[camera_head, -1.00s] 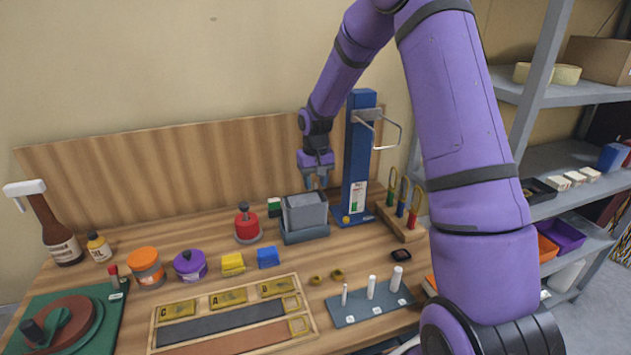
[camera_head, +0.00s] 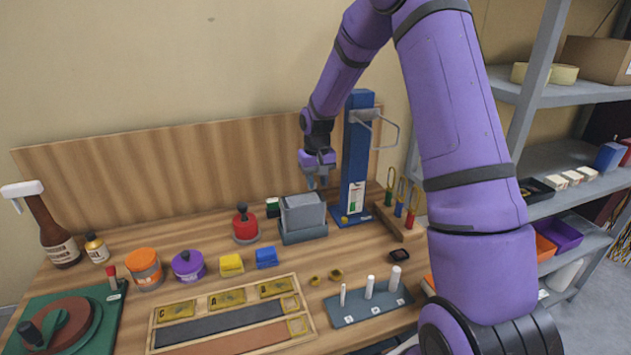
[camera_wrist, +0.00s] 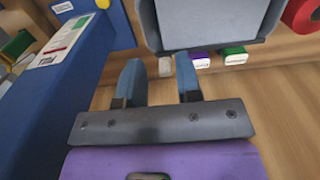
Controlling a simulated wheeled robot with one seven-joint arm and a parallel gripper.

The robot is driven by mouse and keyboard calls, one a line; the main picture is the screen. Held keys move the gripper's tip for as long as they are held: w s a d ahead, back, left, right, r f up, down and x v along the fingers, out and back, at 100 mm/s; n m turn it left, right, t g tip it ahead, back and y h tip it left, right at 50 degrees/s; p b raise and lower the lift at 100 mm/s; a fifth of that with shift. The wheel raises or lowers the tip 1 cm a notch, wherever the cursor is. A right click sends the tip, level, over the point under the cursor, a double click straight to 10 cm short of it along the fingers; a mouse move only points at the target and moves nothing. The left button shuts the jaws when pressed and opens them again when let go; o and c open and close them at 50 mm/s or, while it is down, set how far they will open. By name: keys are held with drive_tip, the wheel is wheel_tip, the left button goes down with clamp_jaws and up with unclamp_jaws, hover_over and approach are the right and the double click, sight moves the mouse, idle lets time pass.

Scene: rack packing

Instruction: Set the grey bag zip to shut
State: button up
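The grey bag (camera_head: 303,210) stands upright in a grey holder (camera_head: 304,236) at the back of the bench. In the wrist view the bag (camera_wrist: 215,20) fills the top middle, just beyond my fingers. My gripper (camera_head: 318,184) hangs above the bag's right rear side, close to the blue post. In the wrist view its two blue fingers (camera_wrist: 158,75) are apart, with nothing held between them. A small pale block (camera_wrist: 165,67) shows in the gap, farther off. I cannot make out the zip or its slider.
A tall blue post (camera_head: 357,155) with a wire loop stands right of the bag. A red knobbed pot (camera_head: 245,225) stands to its left. Small purple (camera_wrist: 200,60) and green (camera_wrist: 235,56) labelled blocks lie behind. A wooden tool rack (camera_head: 402,222) is at right.

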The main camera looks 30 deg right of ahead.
drive_tip(key=shift+o, duration=0.2)
drive_tip(key=shift+r, duration=0.1)
wheel_tip(320, 180, up, 11)
idle(0.5)
drive_tip(key=shift+f, duration=0.2)
